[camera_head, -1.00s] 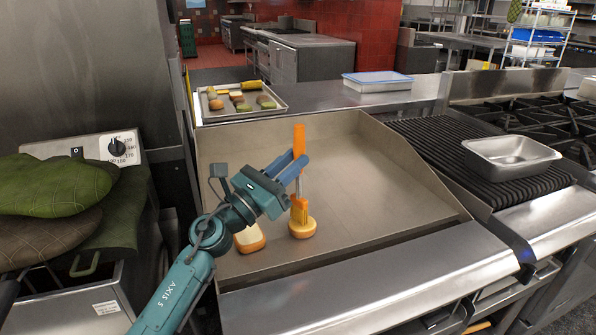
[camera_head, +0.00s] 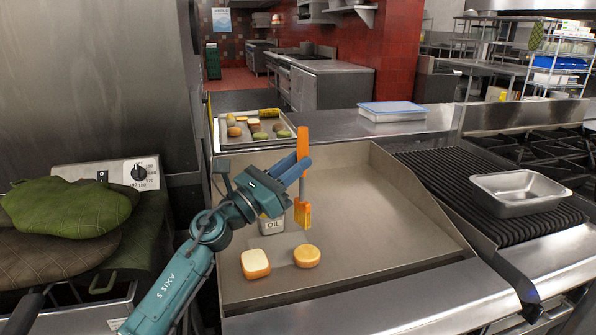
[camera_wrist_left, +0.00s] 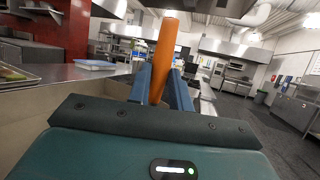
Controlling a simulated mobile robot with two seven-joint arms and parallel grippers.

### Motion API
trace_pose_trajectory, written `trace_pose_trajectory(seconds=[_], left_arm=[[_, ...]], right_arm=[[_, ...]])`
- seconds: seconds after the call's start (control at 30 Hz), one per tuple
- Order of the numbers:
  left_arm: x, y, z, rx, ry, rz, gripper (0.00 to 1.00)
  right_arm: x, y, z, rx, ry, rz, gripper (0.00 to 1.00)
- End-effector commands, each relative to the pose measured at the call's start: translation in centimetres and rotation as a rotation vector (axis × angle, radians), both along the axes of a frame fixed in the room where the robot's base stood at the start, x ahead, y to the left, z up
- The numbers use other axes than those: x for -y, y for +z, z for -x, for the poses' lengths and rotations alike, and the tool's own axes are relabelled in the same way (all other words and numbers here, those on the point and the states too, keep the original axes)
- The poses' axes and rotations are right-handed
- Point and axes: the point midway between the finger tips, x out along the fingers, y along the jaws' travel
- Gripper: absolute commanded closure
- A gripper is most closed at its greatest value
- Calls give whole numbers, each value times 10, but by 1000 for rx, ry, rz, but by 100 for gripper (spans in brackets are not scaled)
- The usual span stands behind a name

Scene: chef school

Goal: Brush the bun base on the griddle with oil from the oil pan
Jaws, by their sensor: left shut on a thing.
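My left gripper (camera_head: 302,168) is shut on the orange handle of a brush (camera_head: 303,145) and holds it upright, bristles down, over the griddle (camera_head: 375,205). The handle also shows between the fingers in the left wrist view (camera_wrist_left: 163,55). The orange brush head hangs above and apart from the round bun base (camera_head: 307,256), which lies on the griddle. The oil pan (camera_head: 272,226), labelled OIL, stands behind and left of the bun base, partly hidden by my left gripper. My right gripper is not in view.
A square bread slice (camera_head: 256,263) lies left of the bun base. A tray (camera_head: 236,143) of food stands behind the griddle, near a blue-lidded container (camera_head: 392,111). A metal pan (camera_head: 519,192) sits on the ribbed grill at right. The griddle's right half is clear.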

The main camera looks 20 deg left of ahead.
Motion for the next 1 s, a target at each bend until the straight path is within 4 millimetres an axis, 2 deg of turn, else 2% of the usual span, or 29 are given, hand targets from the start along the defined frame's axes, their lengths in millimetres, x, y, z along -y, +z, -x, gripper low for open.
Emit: trace_pose_trajectory(seconds=[0.13,0.57,0.8,1.0], left_arm=[[-5,11,-2,1,0,-1,100],[-7,14,-2,0,-1,0,100],[-6,39,-2,1,-1,-1,100],[-6,59,-2,0,-1,0,100]], right_arm=[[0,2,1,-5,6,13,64],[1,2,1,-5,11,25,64],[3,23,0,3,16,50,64],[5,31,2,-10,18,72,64]])
